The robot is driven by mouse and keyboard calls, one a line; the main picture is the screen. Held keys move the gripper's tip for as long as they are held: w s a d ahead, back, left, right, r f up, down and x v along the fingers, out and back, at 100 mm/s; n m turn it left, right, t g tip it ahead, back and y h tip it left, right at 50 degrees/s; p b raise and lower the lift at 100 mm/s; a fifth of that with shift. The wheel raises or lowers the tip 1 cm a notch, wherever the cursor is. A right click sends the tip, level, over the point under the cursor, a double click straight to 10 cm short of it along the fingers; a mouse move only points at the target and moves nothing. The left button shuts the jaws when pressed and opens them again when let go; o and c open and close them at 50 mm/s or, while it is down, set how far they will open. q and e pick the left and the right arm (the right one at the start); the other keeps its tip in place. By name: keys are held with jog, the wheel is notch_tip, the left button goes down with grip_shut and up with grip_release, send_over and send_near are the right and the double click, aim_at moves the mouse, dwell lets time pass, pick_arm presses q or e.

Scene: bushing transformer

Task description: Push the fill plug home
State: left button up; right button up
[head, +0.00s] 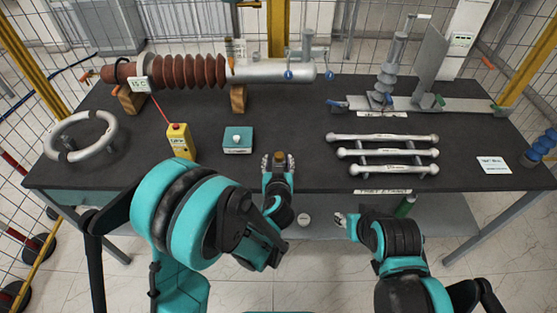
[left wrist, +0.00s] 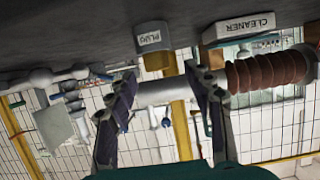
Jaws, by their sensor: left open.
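A brass-coloured plug (head: 280,156) stands on a small grey block labelled PLUG (left wrist: 152,38) at the table's front. My left gripper (head: 279,161) is open at the plug. In the upside-down left wrist view, the plug (left wrist: 160,62) shows between the spread fingertips of the gripper (left wrist: 160,74); contact is not clear. The bushing lies across the back, with a brown ribbed body (head: 190,71) and a silver cylinder (head: 272,70). A brown upright fitting (head: 229,48) stands where they join. My right gripper (head: 344,219) is lower right, before the table edge; its jaw state is unclear.
A teal cleaner box (head: 238,141) and a yellow box (head: 180,141) stand left of the plug. A metal ring (head: 64,130) lies far left. Several silver bars (head: 383,153) lie right. Bare dark table (head: 300,115) separates plug and bushing.

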aim_at(279, 155)
pick_arm(q)
jog(key=b+x, duration=0.1)
jog(key=x, duration=0.3)
jog(key=shift+w+d+f, duration=0.15)
jog(key=shift+w, duration=0.15)
jog(key=shift+s, duration=0.1)
jog(key=c, duration=0.3)
grip_shut()
